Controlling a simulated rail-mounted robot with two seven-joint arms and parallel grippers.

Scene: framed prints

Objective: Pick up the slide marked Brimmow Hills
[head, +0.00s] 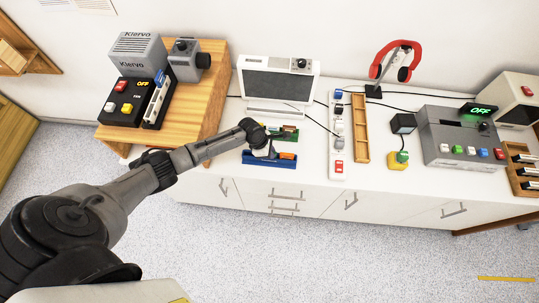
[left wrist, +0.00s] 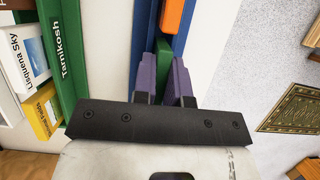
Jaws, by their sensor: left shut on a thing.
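My left gripper (head: 268,153) is over the left part of a blue tray (head: 262,163) on the white counter. In the left wrist view its two purplish fingers (left wrist: 164,85) reach down beside the blue wall (left wrist: 138,35) and are shut on a thin dark green piece (left wrist: 163,58). No writing shows on that piece. An orange slide (head: 287,155) sits farther along the blue tray; it also shows in the left wrist view (left wrist: 172,15). I cannot read Brimmow Hills anywhere. My right gripper is not in view.
A white screen (head: 278,80) stands behind; a power strip (head: 338,140) is to the right.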

